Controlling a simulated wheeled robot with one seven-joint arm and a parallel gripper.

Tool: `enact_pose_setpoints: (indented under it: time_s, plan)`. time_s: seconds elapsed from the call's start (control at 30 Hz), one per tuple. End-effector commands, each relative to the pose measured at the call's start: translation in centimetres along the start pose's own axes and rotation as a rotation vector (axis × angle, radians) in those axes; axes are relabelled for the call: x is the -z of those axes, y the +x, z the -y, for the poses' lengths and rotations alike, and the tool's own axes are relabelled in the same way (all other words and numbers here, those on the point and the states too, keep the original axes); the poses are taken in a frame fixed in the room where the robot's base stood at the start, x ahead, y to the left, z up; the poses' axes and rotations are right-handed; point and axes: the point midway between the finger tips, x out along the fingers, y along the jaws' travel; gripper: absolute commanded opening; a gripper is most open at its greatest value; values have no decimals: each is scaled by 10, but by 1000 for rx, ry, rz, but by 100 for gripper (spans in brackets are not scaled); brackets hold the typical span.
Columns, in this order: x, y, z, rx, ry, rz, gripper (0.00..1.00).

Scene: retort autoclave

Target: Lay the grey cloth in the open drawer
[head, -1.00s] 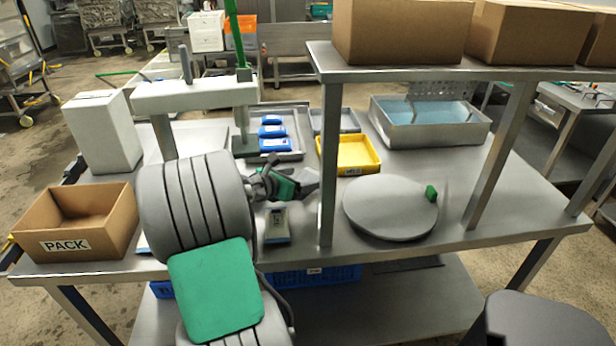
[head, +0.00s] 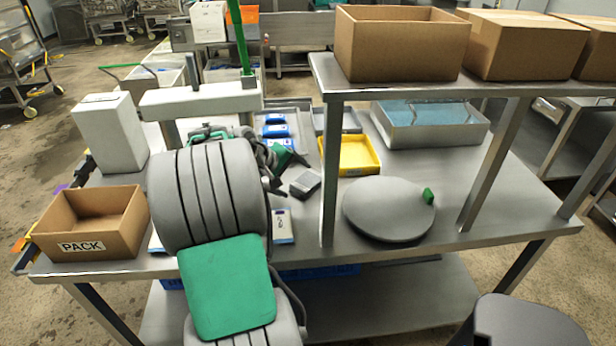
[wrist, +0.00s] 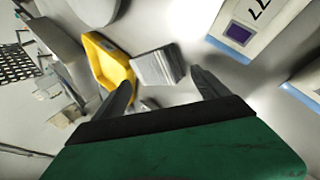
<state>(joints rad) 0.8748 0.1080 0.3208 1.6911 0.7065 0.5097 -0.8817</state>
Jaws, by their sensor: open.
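A small grey, layered-looking bundle (head: 305,184), which may be the folded grey cloth, lies on the steel table just right of my gripper (head: 278,183). In the wrist view the bundle (wrist: 158,67) shows fine stripes and sits beyond and between my fingertips (wrist: 160,88), apart from them. My gripper is open, with nothing between its fingers. I cannot make out an open drawer in either view.
A yellow tray (head: 350,155) stands behind the bundle. A round grey lid (head: 388,210) with a green knob lies to the right, past a shelf post (head: 330,170). A white-and-blue packet (head: 282,226) lies in front. The PACK box (head: 118,240) is left.

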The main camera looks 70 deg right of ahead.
Motion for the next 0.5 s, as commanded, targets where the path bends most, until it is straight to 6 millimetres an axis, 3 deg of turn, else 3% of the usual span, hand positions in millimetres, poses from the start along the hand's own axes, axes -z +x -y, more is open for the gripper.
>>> enact_pose_setpoints:
  time_s: [0.03, 0.3, 0.4, 0.5]
  plan:
    - [0, -2, -11, 36, 157, 10, 85]
    - [-2, -2, -40, 207, 1039, 144, 85]
    - [-3, -3, -48, 236, 1256, 200, 85]
    - [-5, -1, -49, 245, 1358, 231, 85]
